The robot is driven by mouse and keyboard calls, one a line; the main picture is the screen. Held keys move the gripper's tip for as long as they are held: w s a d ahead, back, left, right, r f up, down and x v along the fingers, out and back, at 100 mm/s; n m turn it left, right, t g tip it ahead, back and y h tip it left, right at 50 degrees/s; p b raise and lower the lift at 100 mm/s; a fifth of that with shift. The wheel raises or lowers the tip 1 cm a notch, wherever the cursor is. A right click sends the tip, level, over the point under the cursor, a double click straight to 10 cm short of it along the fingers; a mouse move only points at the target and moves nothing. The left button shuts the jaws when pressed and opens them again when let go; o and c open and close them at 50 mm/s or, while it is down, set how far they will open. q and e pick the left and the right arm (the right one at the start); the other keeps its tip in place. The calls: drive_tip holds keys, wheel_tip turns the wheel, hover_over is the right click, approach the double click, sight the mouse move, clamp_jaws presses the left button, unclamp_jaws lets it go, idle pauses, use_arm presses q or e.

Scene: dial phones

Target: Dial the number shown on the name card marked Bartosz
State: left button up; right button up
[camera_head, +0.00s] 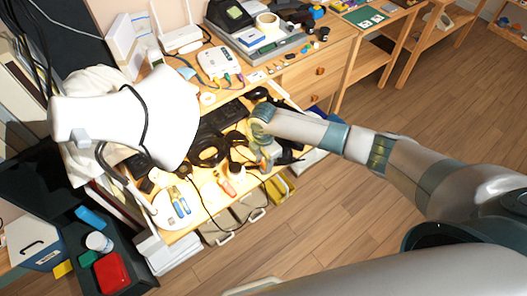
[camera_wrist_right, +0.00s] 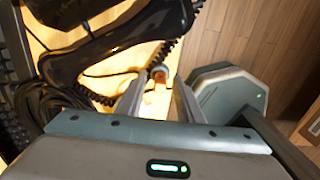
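My right gripper (camera_head: 266,160) reaches over the front part of the cluttered desk in the head view. In the right wrist view its two fingers (camera_wrist_right: 158,100) stand apart, with a gap between them. A small orange-brown object (camera_wrist_right: 158,78) shows beyond the gap; I cannot tell whether it is touched. A black telephone handset (camera_wrist_right: 100,45) with a coiled cord (camera_wrist_right: 163,50) lies left of the fingers in the wrist view. Black phone parts (camera_head: 208,150) also show left of the gripper in the head view. No card marked Bartosz can be read. My left gripper is not visible.
A large white shape (camera_head: 165,115) covers the desk's left part. Pliers (camera_head: 180,202) and a screwdriver (camera_head: 227,187) lie near the front edge. Wooden floor (camera_head: 330,215) is open to the right.

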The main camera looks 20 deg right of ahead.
wheel_tip(320, 180, up, 17)
drive_tip(key=b, duration=0.2)
drive_tip(key=shift+r+b, duration=0.15)
drive_tip(key=shift+b, duration=0.2)
drive_tip(key=shift+s+a, duration=0.1)
drive_tip(key=shift+a, duration=0.05)
idle(0.8)
